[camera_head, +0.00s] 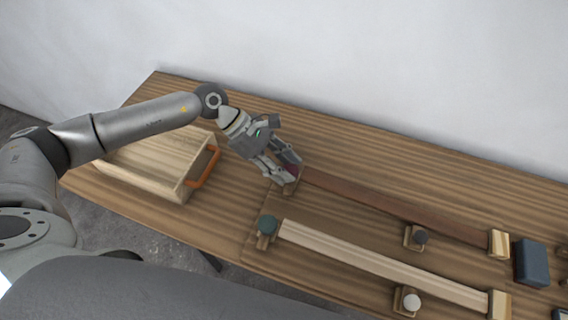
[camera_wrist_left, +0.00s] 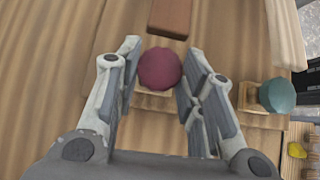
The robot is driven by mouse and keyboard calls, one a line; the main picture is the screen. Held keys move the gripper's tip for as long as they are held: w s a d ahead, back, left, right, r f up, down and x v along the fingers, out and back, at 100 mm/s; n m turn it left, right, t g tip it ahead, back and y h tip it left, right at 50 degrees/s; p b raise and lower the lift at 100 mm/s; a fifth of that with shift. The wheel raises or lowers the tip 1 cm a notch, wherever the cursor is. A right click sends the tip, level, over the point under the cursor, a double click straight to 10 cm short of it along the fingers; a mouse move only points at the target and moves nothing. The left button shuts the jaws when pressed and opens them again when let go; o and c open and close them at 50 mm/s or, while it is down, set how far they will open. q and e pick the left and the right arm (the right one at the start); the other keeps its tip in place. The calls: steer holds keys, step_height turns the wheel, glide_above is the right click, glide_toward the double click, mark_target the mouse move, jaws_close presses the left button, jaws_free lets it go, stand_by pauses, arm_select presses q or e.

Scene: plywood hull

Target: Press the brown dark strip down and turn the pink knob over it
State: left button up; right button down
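The brown dark strip (camera_head: 400,210) lies along the table, running from near my left gripper to a light wooden block at the right. Its near end (camera_wrist_left: 170,16) also shows at the top of the left wrist view. The pink knob (camera_wrist_left: 160,69) sits on a small wooden base, just short of the strip's end. My left gripper (camera_wrist_left: 160,75) is open, with one finger on each side of the pink knob; I cannot tell whether they touch it. In the head view the gripper (camera_head: 287,176) mostly hides the knob. My right gripper is not in view.
A pale strip (camera_head: 380,262) lies nearer, with a teal knob (camera_head: 267,224) at its left end. A dark knob (camera_head: 420,237) and a white knob (camera_head: 411,301) stand beside the strips. A wooden box (camera_head: 150,165) with an orange handle is left; a dark blue block (camera_head: 531,262) is right.

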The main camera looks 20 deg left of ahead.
arm_select(q)
steer(key=o, duration=0.4)
steer(key=shift+o, duration=0.2)
steer(key=shift+a+r, duration=0.1)
steer(key=v, duration=1.2)
steer(key=shift+s, duration=0.1)
